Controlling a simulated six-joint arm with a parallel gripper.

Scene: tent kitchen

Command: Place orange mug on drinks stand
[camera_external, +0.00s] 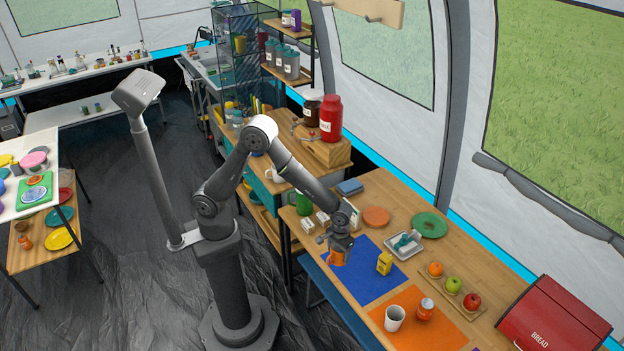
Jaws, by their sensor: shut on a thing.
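My gripper (337,246) is over the left part of the blue mat on the wooden counter, pointing down. It is shut on the orange mug (337,258), which shows just below the fingers. The mug's upper part is partly hidden by the gripper. I cannot tell whether the mug touches the mat or hangs just above it. The drinks stand is not clearly identifiable; a wooden stand (335,155) at the back of the counter bears a large red container (331,118) and a dark jar (312,113).
The blue mat (372,280) carries a yellow carton (384,263). A green mug (304,204) stands left.

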